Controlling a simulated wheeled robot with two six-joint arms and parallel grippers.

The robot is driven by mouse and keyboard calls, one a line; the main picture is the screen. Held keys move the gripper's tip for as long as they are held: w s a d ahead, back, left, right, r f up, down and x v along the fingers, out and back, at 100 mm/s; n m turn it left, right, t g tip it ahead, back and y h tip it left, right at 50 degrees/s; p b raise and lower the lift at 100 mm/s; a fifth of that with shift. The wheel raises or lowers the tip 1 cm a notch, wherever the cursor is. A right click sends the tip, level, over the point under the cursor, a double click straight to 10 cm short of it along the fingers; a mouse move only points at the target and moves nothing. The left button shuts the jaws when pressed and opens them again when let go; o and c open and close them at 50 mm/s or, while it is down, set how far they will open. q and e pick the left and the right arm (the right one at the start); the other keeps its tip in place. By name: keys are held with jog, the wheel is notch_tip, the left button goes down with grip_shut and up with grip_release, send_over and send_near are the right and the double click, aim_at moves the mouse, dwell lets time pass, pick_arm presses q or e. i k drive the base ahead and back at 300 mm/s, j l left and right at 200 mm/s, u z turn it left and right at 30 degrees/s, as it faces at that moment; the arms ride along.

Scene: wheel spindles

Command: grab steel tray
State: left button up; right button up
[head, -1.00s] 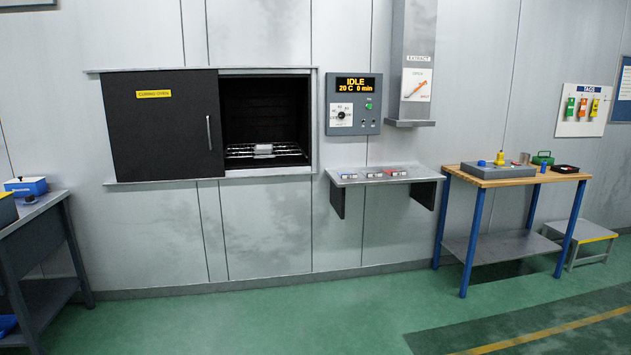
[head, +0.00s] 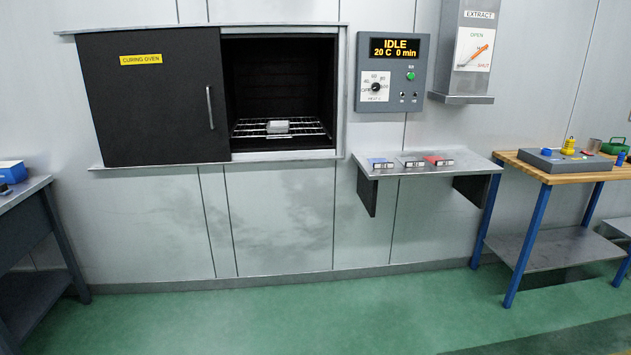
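A small light-grey metal piece (head: 278,127), possibly the steel tray, sits on the wire rack (head: 252,131) inside the curing oven (head: 283,90). It is too small to make out in detail. The oven's dark sliding door (head: 155,105) covers the left part, and the right part of the opening is uncovered. Neither of my grippers shows in the head view.
A control panel (head: 390,73) reading IDLE hangs right of the oven. A wall shelf (head: 425,168) below it holds several small boxes. A wooden-topped bench (head: 560,178) stands at right, a grey bench (head: 25,205) at left. The green floor (head: 250,320) ahead is clear.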

aim_at(275, 126)
jog(key=i, duration=3.4)
jog(key=j+u, duration=0.05)
jog(key=j, duration=0.1)
